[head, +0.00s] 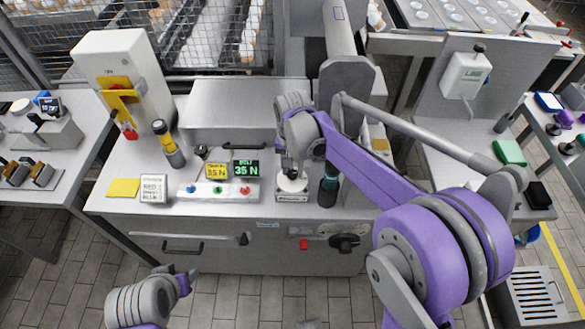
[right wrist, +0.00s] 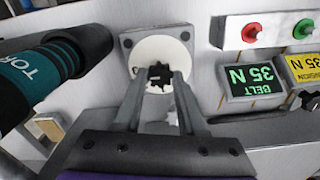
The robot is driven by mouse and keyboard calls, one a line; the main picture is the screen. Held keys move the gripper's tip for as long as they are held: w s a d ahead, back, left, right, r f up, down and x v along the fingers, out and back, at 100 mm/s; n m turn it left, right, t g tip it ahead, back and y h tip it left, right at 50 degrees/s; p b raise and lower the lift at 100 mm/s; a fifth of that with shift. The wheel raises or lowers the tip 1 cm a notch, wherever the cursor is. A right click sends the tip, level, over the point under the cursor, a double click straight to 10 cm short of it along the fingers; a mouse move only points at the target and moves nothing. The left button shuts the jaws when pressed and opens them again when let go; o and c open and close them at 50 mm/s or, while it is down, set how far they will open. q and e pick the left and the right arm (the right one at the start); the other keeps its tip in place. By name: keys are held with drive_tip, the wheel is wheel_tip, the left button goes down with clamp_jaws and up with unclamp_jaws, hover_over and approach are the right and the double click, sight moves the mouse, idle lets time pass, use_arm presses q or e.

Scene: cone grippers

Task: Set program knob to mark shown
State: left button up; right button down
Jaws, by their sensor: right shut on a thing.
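The program knob (right wrist: 160,73) is a small dark toothed knob in the middle of a round white dial (right wrist: 151,48) on a square grey plate. In the head view the dial (head: 292,184) is on the workbench, partly covered from above by my right gripper (head: 291,172). In the right wrist view the two fingers of my right gripper (right wrist: 161,80) are shut on the knob from both sides. Any marks on the dial are too small to read.
A dark bottle-shaped tool with a teal band (head: 328,186) stands close to the right of the dial. A white button box (head: 218,193) and the yellow (head: 215,170) and green (head: 246,168) displays are to its left. A yellow pad (head: 124,187) lies further left.

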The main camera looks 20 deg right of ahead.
sight(293, 173)
drive_tip(key=c, duration=0.5)
unclamp_jaws()
wheel_tip(293, 173, up, 11)
drive_tip(key=shift+p, duration=0.35)
drive_tip(key=shift+s+f, duration=0.1)
drive_tip(key=shift+f, duration=0.05)
